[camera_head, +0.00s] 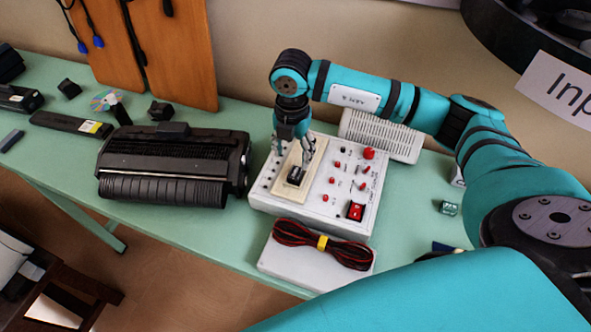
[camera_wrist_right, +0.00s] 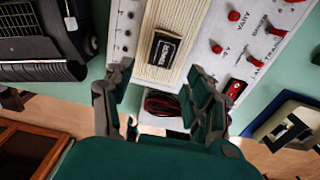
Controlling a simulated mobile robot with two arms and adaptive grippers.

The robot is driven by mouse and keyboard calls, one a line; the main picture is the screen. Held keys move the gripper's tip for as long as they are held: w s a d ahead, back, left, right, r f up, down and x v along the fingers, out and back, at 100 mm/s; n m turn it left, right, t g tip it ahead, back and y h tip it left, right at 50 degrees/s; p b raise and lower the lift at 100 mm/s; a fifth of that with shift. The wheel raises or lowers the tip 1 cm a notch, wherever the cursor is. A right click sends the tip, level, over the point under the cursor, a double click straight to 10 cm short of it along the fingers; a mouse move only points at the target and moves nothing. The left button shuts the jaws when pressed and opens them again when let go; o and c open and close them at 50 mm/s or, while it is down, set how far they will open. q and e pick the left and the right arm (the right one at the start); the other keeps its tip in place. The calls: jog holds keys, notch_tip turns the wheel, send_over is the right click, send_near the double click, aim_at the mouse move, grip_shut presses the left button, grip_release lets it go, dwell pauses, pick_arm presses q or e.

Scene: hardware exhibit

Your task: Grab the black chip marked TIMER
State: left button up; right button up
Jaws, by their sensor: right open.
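The black chip (camera_head: 296,176) sits on the cream strip of a white control box (camera_head: 335,215). In the right wrist view the chip (camera_wrist_right: 162,50) shows pale lettering on its top, too blurred to read surely. My right gripper (camera_head: 294,160) points down over the box, close above the chip. Its two fingers are spread and nothing is between them. In the right wrist view the gripper (camera_wrist_right: 160,95) has its fingertips apart on either side, with the chip beyond them. My left gripper is not in view.
A black printer-like device (camera_head: 175,165) stands left of the box. A white case with a red and black cable (camera_head: 320,245) lies in front. A grey vented unit (camera_head: 380,135) is behind. Red knobs and switches (camera_head: 356,211) rise from the box's right half. The green table (camera_head: 225,235) has bare patches.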

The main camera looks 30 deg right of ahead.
aim_at(295, 172)
jog(key=shift+f, duration=1.1)
jog(key=shift+s+f+p, duration=0.15)
jog(key=shift+f+p, duration=0.15)
jog(key=shift+p, duration=0.2)
jog(key=f, duration=0.1)
jog(key=f+p, duration=0.1)
jog(key=f, duration=0.1)
jog(key=shift+d+f+p, duration=0.3)
jog(key=shift+f, duration=0.5)
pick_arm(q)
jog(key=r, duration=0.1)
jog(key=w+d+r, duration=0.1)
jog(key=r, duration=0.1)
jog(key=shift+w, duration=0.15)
pick_arm(e)
jog(key=shift+c, duration=1.2)
jog(key=c, duration=0.9)
